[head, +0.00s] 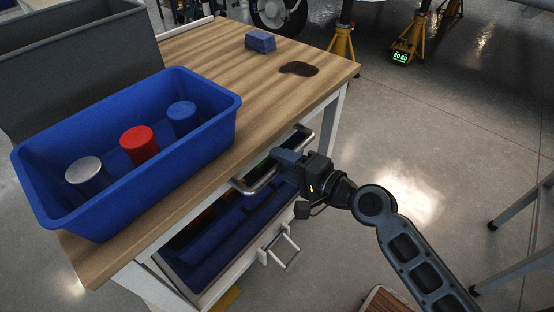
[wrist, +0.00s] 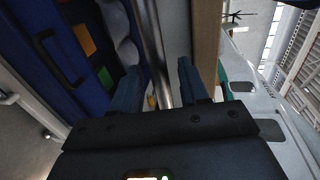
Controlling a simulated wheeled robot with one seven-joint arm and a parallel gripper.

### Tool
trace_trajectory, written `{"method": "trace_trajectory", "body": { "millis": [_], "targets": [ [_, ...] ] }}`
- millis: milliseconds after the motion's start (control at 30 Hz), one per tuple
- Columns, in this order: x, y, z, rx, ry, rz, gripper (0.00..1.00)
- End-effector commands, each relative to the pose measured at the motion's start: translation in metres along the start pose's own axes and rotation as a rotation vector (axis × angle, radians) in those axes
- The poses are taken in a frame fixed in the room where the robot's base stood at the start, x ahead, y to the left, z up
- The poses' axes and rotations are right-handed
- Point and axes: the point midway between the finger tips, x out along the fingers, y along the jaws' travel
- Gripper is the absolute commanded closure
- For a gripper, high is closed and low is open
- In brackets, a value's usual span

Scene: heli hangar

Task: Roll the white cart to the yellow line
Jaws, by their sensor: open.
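The white cart (head: 338,112) has a wooden top and stands at the left and middle of the head view. A curved metal handle (head: 304,134) sticks out from its near side, below the top. My gripper (head: 285,160) is at this handle. In the wrist view the metal bar (wrist: 151,45) runs between the two open fingers of my gripper (wrist: 160,85), which are not closed on it. A small yellow patch (head: 226,298) shows on the floor by the cart's lower edge; I cannot tell whether it is the yellow line.
Yellow stands (head: 341,42) are behind.

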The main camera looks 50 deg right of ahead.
Motion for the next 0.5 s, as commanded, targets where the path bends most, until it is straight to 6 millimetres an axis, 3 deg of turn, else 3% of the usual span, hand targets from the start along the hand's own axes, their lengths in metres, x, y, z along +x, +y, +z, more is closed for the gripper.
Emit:
{"method": "trace_trajectory", "body": {
  "millis": [200,500],
  "targets": [
    [-0.035,0.002,0.0,0.0,0.0,0.003,0.56],
    [-0.055,0.001,0.0,0.0,-0.001,0.001,0.56]
  ]
}}
